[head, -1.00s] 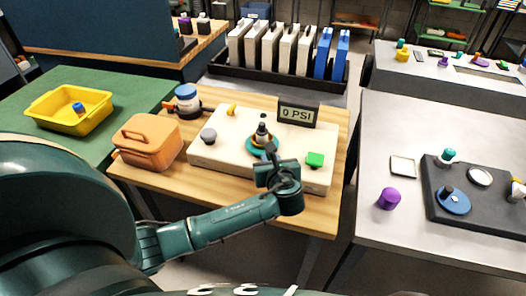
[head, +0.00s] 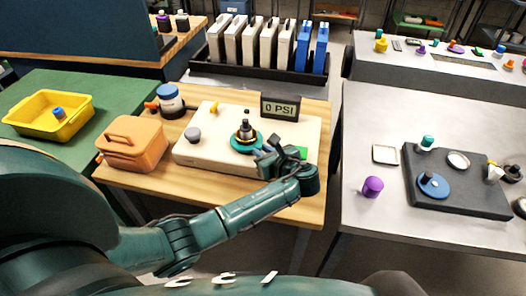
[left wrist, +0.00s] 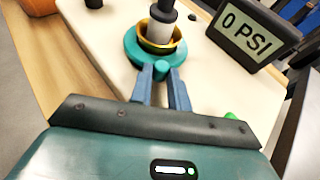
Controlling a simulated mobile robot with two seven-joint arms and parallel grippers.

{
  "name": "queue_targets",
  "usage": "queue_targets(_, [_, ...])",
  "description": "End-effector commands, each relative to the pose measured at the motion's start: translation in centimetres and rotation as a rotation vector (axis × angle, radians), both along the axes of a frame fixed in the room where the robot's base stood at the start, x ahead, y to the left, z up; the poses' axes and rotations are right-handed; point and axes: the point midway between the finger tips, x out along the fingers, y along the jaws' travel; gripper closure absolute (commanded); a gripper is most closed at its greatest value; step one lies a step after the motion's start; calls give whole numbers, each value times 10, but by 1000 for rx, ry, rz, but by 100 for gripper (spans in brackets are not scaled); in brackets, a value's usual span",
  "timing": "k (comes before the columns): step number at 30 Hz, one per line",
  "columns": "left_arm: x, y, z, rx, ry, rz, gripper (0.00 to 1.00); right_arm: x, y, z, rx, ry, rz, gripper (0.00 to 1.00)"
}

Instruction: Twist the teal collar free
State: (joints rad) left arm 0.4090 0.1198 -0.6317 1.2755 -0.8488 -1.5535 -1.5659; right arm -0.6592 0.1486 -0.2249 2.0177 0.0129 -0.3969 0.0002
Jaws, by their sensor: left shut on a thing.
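The teal collar (head: 237,146) is a flat ring around the base of a brass cup with a grey and dark stem (head: 246,128), on a cream panel (head: 205,152). In the left wrist view the collar (left wrist: 133,50) has a small round lug at its near edge. My left gripper (head: 264,157) reaches in from the front right of the collar. Its two blue-grey fingers (left wrist: 164,78) are shut on the lug in the wrist view. The collar still sits around the cup. My right gripper is not in view.
A display reading 0 PSI (head: 280,107) stands behind the collar. A green block (head: 301,153), a grey knob (head: 193,134) and a yellow part (head: 214,108) are on the panel. An orange case (head: 132,146) stands left on the wooden table.

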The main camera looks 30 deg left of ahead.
Motion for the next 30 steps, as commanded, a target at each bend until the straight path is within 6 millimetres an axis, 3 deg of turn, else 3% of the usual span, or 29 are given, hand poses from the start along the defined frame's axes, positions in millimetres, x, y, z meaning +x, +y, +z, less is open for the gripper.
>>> queue_targets(2, [1, 1, 1, 1, -1, -1, 100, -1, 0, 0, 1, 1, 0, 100])
queue_targets(3, [1, 1, 1, 1, -1, -1, 80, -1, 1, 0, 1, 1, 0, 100])
queue_targets(10, [0, 1, 1, 1, -1, -1, 61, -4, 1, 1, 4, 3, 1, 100])
queue_targets(20, [-2, -4, 2, -1, 1, -2, 60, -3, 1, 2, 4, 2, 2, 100])
queue_targets(30, [-34, -55, 27, -4, 0, -3, 60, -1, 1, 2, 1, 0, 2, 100])
